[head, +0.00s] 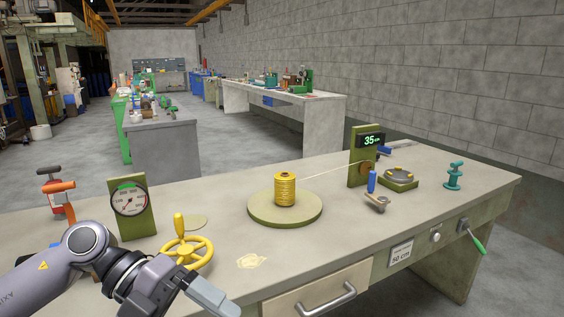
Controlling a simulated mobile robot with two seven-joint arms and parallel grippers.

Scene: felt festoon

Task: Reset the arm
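My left arm reaches in from the lower left, and my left gripper (212,296) hangs near the front edge of the workbench (330,245). Its pale fingertips point to the lower right, below and to the right of a yellow handwheel (187,252). I cannot make out a gap between the fingers, and nothing held shows at them. The gripper looks apart from the handwheel, though the arm passes close in front of it. My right gripper is not in view.
A yellow thread spool (285,190) stands on a round olive plate (260,210), its thread running to a counter (370,141) showing 35. A dial gauge (130,202) stands behind my arm. A green-handled lever (474,239) and drawer handle (326,301) stick out in front.

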